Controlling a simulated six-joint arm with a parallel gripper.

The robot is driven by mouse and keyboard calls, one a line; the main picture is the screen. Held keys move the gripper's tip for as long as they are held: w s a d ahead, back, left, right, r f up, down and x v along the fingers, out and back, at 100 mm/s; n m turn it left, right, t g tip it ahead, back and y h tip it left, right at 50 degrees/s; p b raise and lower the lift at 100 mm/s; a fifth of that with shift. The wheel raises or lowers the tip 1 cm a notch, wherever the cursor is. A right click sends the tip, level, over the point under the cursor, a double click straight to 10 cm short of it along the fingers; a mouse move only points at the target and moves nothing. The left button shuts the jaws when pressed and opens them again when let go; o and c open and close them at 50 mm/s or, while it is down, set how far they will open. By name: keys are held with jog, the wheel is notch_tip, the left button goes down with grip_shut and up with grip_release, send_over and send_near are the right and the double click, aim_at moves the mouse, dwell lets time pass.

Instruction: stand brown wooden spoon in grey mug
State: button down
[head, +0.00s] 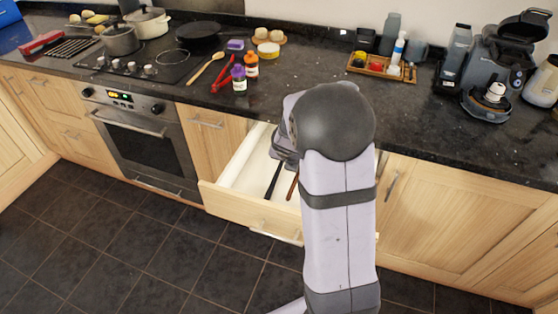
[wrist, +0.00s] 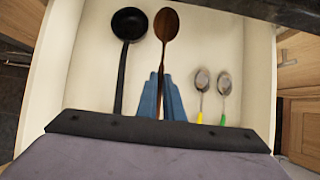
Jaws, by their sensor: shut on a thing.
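The brown wooden spoon (wrist: 167,27) lies in the open drawer, its bowl toward the top of the wrist view. Its brown handle also shows in the head view (head: 293,186), below my wrist. My gripper (wrist: 161,76) is shut on the spoon's handle, with a blue finger on each side. In the head view my arm hides most of the gripper. What looks like the grey mug (head: 417,50) stands on the dark counter, right of a wooden tray; its opening is too small to make out.
The open drawer (head: 226,202) also holds a black ladle (wrist: 129,25) left of the spoon and two metal spoons (wrist: 202,80) to the right. On the counter are a wooden tray (head: 358,68) of small items, bottles (head: 239,78) and a coffee machine (head: 500,62). The counter's front middle is mostly clear.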

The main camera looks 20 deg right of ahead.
jog(key=shift+s+d, duration=1.75)
jog(key=shift+s, duration=0.05)
jog(key=w+d+r+m+t+y+p, duration=0.1)
jog(key=w+r+m+y+p, duration=0.35)
jog(key=r+m, duration=0.55)
jog(key=w+d+r+m+t+y+p, duration=0.1)
jog(key=w+d+r+m+y+p, duration=0.15)
jog(key=w+r+m+p, duration=0.55)
jog(key=d+r+m+t+h+p, duration=0.1)
jog(key=d+r+m+t+p, duration=0.1)
jog(key=d+r+m, duration=0.2)
jog(key=s+d+r+m+t+h+p, duration=0.1)
jog(key=d+r+m+t+p, duration=0.1)
jog(key=d+r, duration=0.7)
notch_tip(320, 180, up, 7)
jog(key=m+t, duration=0.1)
jog(key=m, duration=0.1)
jog(key=shift+d+f+m, duration=0.15)
jog(key=shift+d+m, duration=0.25)
